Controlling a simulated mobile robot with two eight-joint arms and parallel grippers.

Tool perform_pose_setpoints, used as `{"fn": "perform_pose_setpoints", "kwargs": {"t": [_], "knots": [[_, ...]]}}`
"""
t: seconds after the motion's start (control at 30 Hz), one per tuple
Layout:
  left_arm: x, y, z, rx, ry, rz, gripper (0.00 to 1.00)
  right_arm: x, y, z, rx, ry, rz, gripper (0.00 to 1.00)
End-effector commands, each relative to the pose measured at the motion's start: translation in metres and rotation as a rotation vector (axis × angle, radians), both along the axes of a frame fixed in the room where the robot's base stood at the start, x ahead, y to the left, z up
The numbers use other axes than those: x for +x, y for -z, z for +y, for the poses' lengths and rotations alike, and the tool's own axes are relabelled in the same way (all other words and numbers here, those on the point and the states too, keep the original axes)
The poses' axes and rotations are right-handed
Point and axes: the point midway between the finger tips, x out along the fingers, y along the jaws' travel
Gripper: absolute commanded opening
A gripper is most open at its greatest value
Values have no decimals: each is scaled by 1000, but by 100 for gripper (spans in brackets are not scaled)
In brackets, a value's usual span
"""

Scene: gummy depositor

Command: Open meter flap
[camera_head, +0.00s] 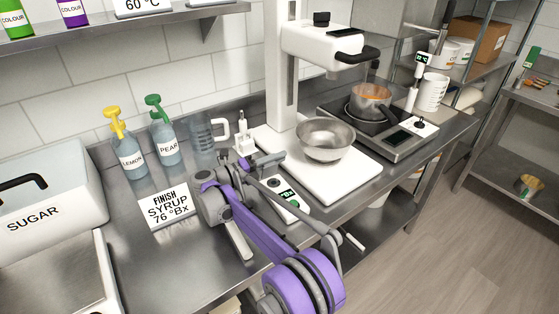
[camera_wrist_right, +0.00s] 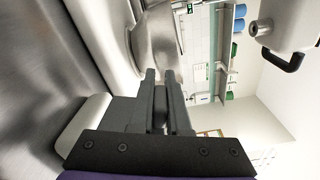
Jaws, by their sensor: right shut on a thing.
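The meter (camera_head: 291,207) is a white handheld body with a small lit display marked °Bx, lying on the steel counter. My right arm crosses over its left end and hides the flap in the head view. My right gripper (camera_head: 262,163) is at that end, its fingers close together on a small dark part, apparently the meter flap. In the right wrist view the gripper (camera_wrist_right: 160,75) has its fingers nearly parallel with a dark piece between them. How far the flap is raised cannot be told. My left gripper is not in view.
A steel bowl (camera_head: 325,139) sits on the white depositor base (camera_head: 345,172) just behind the gripper. A clear jug (camera_head: 202,135), the lemon bottle (camera_head: 129,157) and the pear bottle (camera_head: 165,143) stand at the back left. A finish syrup sign (camera_head: 169,207) stands left of my arm.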

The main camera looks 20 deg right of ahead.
Motion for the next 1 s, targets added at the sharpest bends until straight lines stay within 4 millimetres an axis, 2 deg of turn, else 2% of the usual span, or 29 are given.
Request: {"fn": "perform_pose_setpoints", "kwargs": {"t": [0.4,1.0], "knots": [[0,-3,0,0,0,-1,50,14,2,4,-70,0,251,0],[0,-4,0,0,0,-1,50,17,4,5,-90,0,321,0]]}}
